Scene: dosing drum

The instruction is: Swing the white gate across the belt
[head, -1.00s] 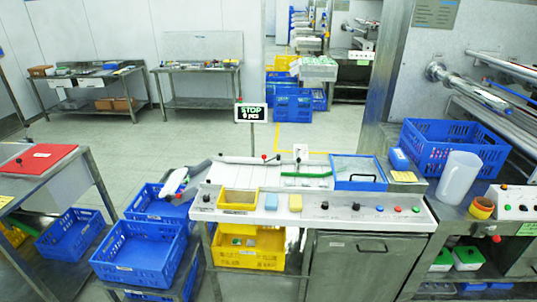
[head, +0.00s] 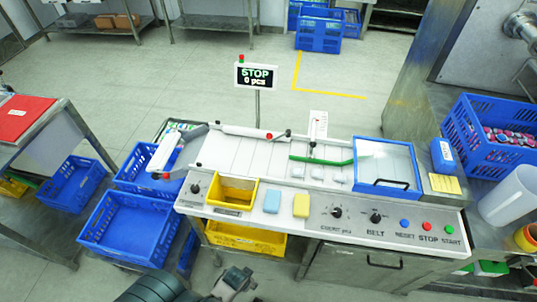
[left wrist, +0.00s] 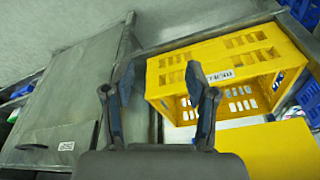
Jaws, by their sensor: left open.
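In the head view a white bar (head: 240,130) lies along the far edge of the belt (head: 255,153), with a red knob and a dark end piece near its right end; it looks like the gate. It does not cross the belt. A separate white flap (head: 166,151) with a red tip slants at the belt's left end. My left gripper (head: 236,280) is low at the bottom, in front of the bench and well apart from the bar. In the left wrist view it (left wrist: 154,82) is open and empty, near a yellow crate (left wrist: 215,70). My right gripper is not in view.
A green curved guide (head: 322,161) and a blue-framed clear cover (head: 388,170) are on the right of the belt. A yellow bin (head: 232,190), blue sponge (head: 272,201) and yellow sponge (head: 301,205) line the front panel. Blue crates (head: 130,228) stand left.

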